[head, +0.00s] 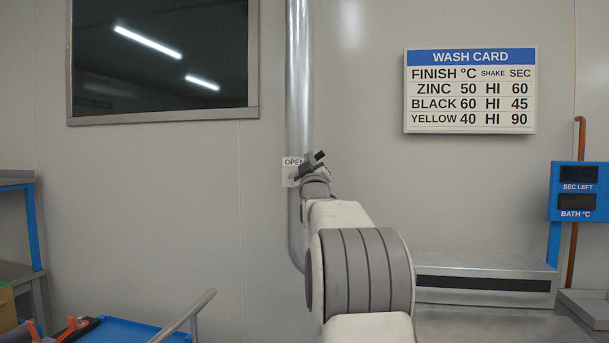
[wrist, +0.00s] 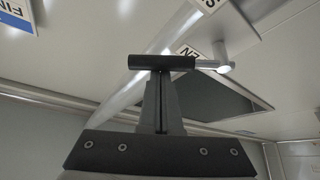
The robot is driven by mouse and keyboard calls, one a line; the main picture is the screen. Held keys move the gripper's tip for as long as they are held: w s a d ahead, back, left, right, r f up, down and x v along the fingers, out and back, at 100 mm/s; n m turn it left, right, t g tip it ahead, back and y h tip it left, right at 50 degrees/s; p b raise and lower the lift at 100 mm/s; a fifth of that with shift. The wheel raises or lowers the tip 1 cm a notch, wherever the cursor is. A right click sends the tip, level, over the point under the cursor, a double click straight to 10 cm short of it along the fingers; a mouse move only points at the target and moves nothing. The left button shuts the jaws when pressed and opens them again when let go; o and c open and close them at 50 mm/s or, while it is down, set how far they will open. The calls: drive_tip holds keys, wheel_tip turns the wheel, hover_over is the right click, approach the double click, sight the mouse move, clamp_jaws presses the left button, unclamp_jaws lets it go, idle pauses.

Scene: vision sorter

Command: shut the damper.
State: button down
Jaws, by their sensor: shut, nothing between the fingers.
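The damper is on a shiny vertical pipe (head: 299,80). Its lever shows in the wrist view as a black grip (wrist: 150,62) on a short metal rod (wrist: 214,66). The grip lies crosswise at the tips of my gripper (wrist: 161,74). The fingers are shut together with nothing between them. I cannot tell whether the tips touch the grip. An OPEN label (head: 290,161) is beside the lever, partly hidden by my gripper (head: 308,172) in the head view.
A wash card (head: 469,91) hangs on the wall at the right, above a grey bench unit (head: 485,264). A blue display panel (head: 579,191) is at the far right. A blue tray or cart (head: 130,331) with a metal rail is at lower left.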

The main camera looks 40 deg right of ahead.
drive_tip(key=f+m+g+h+b, duration=0.1)
drive_tip(key=m, duration=0.1)
drive_tip(key=f+m+h+b, duration=0.1)
drive_tip(key=m+h+b, duration=0.1)
drive_tip(key=m, duration=0.1)
drive_tip(key=s+d+f+m+g+h+b, duration=0.1)
drive_tip(key=m, duration=0.2)
drive_tip(key=shift+f+g+h, duration=0.3)
drive_tip(key=shift+f+h, duration=0.1)
drive_tip(key=shift+f, duration=0.1)
drive_tip(key=s+a+f, duration=0.1)
drive_tip(key=s+a, duration=0.5)
drive_tip(key=a, duration=0.1)
drive_tip(key=shift+s+p, duration=0.2)
drive_tip(key=shift+p, duration=0.25)
idle(0.4)
idle(0.4)
